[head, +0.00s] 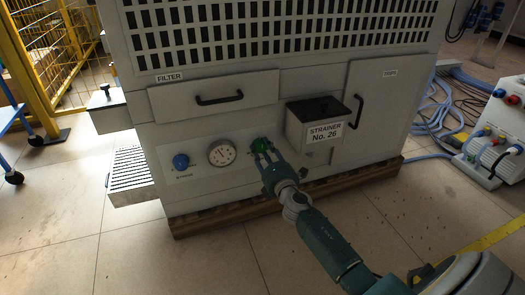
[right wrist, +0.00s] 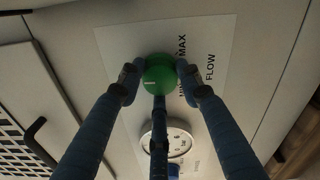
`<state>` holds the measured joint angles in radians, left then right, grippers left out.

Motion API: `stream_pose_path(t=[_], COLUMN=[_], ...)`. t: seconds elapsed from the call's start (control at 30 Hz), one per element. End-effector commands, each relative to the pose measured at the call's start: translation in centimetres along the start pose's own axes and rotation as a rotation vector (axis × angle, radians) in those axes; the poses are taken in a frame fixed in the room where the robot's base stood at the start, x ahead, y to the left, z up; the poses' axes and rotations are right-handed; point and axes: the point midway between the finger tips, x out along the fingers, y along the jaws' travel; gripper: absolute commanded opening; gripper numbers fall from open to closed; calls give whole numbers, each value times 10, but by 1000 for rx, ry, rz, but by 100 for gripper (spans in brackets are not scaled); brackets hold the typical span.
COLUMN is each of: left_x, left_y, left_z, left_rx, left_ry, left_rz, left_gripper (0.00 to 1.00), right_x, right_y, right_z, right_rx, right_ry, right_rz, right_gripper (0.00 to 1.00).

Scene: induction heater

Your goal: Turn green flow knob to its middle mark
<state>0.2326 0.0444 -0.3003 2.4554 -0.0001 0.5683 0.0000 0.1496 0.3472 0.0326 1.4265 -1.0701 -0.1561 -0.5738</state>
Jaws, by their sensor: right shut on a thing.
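The green flow knob (head: 259,144) is on the lower front panel of the grey machine, right of the gauge. In the right wrist view the round knob (right wrist: 160,70) has a short white line near its lower left. Its white plate (right wrist: 113,50) reads "MAX" and "FLOW"; a finger partly covers the other lettering. My right gripper (head: 265,157) is shut on the knob, and in the right wrist view its fingertips (right wrist: 156,76) press at both sides, with a third finger below. The knob's middle mark cannot be made out. My left gripper is not in view.
A round gauge (head: 221,153) and a blue knob (head: 181,161) sit left of the green knob. A drawer with a black handle (head: 219,98) is above. Open floor lies in front.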

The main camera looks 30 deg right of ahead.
Motion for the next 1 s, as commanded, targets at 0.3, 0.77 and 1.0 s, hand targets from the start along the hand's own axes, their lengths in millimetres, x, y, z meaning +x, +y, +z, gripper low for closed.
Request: stream_pose_path(t=[0.3,0.77,1.0], left_x=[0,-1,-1], left_y=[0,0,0], left_z=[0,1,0], left_rx=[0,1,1], left_ry=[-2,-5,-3], left_rz=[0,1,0], left_gripper=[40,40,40], right_x=[0,0,-28], right_y=[-4,-1,-2], right_z=[6,3,2], right_rx=[-6,-3,-4], right_ry=[-12,-6,-3], right_rz=[-9,-3,-4], right_gripper=[9,54,54])
